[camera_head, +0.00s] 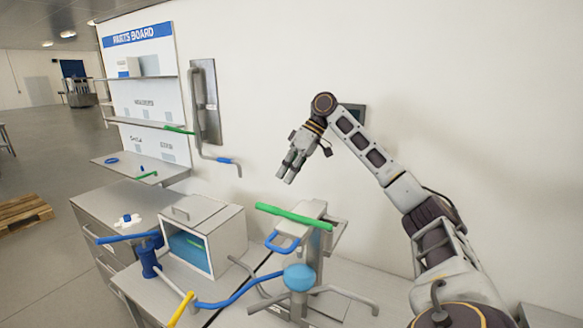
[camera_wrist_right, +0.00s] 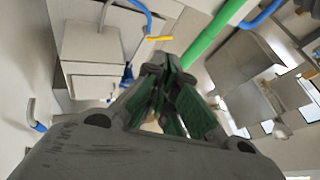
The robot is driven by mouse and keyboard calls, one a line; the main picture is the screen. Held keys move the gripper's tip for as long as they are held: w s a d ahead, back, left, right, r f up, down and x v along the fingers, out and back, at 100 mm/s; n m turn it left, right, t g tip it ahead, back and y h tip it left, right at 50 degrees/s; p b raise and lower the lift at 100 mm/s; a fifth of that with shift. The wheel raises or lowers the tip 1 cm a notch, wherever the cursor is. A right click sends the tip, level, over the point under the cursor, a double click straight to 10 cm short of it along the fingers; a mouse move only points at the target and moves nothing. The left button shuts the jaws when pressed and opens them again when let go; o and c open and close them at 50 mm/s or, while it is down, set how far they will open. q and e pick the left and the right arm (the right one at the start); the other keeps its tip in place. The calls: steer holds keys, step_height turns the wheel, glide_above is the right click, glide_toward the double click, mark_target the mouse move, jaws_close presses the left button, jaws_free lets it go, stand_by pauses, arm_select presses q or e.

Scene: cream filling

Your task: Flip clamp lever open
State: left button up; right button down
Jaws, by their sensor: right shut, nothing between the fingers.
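My right gripper (camera_head: 287,173) is shut and empty, pointing down in the air in front of the wall. Its closed fingers with green pads also show in the right wrist view (camera_wrist_right: 168,72). Below it and a little to the right stands a grey metal machine (camera_head: 308,209) with a long green lever (camera_head: 293,216) lying nearly level across its top. The green lever also shows in the right wrist view (camera_wrist_right: 214,36), beyond the fingers and apart from them. A blue loop handle (camera_head: 283,241) sits on the machine's left. I cannot tell which handle is the clamp lever. My left gripper is out of view.
A grey box with a window (camera_head: 209,231) stands left of the machine. A wall-mounted bent handle (camera_head: 208,150) is behind.

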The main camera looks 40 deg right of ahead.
steer(key=a+f, duration=0.4)
steer(key=a, duration=0.2)
steer(key=shift+f, duration=0.2)
steer(key=shift+s+a, duration=0.1)
stand_by(0.6)
